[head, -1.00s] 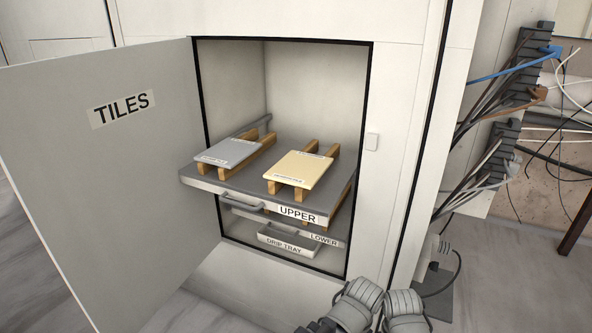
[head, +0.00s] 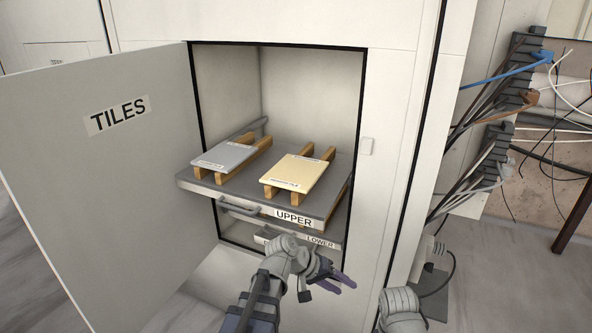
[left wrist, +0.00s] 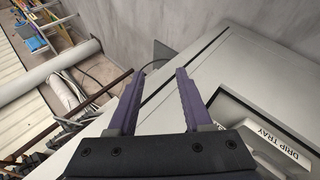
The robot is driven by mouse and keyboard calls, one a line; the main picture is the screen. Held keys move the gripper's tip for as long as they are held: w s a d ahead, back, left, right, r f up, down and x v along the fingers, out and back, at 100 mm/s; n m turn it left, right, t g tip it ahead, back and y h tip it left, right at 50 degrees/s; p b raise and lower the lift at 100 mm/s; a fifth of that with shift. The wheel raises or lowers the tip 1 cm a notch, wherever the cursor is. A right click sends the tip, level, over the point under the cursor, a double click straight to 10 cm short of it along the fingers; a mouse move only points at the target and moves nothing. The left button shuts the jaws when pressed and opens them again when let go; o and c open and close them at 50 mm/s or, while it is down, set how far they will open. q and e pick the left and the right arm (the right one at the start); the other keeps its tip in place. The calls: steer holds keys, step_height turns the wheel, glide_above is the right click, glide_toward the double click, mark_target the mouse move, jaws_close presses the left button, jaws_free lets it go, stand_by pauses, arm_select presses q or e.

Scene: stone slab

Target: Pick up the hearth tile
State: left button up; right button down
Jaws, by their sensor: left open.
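Two flat tiles lie on the pulled-out upper shelf (head: 250,202) of the open cabinet: a grey tile (head: 224,156) at left and a cream tile (head: 293,172) at right. Each rests on a pair of wooden rails. Their small labels are too small to read, so I cannot tell which is the hearth tile. My left gripper (head: 338,284) is open and empty, in front of the cabinet, below and to the right of the upper shelf. Its spread purple fingers (left wrist: 160,74) show in the left wrist view with nothing between them. My right gripper is not in view.
The open door marked TILES (head: 110,190) stands at left. A lower shelf (head: 322,243) sits beneath the upper one, and the drip tray (left wrist: 275,140) shows in the left wrist view. Cables (head: 500,100) hang at right. Space above the tiles is free.

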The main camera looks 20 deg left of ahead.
arm_select(q)
steer(key=w+a+r+n+t, duration=0.2)
steer(key=a+r, duration=0.1)
steer(key=a, duration=0.1)
steer(key=w+a+r+n+t+h, duration=0.1)
steer(key=w+a+r+n+t, duration=0.1)
steer(key=w+a+r, duration=0.1)
steer(key=w+a+r+n+t+p, duration=0.1)
steer(key=w+a+r+n+t, duration=0.1)
steer(key=a, duration=0.5)
steer(key=shift+w+r+t+h, duration=0.15)
steer(key=shift+w+r+t, duration=0.15)
steer(key=shift+r, duration=0.4)
steer(key=shift+w+r+t+h, duration=0.15)
steer(key=shift+r+t, duration=0.15)
steer(key=shift+r, duration=0.4)
steer(key=n+t+y, duration=0.2)
steer(key=n+t, duration=0.3)
glide_toward(279, 186)
steer(key=x, duration=0.3)
steer(key=shift+x, duration=4.2)
jaws_close()
